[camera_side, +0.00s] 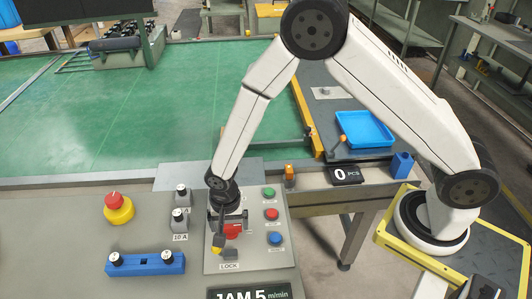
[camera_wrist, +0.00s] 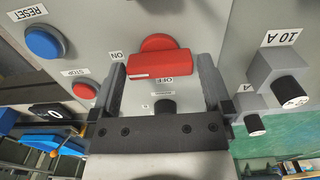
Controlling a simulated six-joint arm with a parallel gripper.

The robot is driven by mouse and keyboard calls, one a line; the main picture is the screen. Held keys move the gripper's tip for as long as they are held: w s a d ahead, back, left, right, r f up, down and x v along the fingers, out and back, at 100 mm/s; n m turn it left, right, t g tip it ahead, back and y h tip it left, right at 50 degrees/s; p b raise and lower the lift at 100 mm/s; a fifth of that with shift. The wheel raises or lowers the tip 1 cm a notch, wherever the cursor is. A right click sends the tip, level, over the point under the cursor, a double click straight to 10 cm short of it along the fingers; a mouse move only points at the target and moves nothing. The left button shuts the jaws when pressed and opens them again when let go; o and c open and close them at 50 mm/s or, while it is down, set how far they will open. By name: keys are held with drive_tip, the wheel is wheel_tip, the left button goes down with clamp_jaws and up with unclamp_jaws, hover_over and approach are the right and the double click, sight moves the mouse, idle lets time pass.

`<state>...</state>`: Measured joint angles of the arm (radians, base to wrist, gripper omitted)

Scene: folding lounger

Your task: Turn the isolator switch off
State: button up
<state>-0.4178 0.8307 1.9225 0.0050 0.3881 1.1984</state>
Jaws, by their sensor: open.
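The isolator switch has a red bar handle (camera_wrist: 160,64) on a round red base. In the wrist view the bar lies crosswise, its left end towards the ON label (camera_wrist: 116,56), with the OFF label (camera_wrist: 164,80) below it. A pale mark shows near the bar's left end. Contact cannot be told.
Green, red and blue buttons (camera_side: 271,214) stand right of the switch. Black knobs (camera_side: 181,217), a red emergency stop (camera_side: 117,204) and a blue block (camera_side: 146,263) are to the left.

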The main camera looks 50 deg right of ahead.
drive_tip(key=shift+f, duration=0.25)
drive_tip(key=c, duration=1)
drive_tip(key=shift+o, duration=0.2)
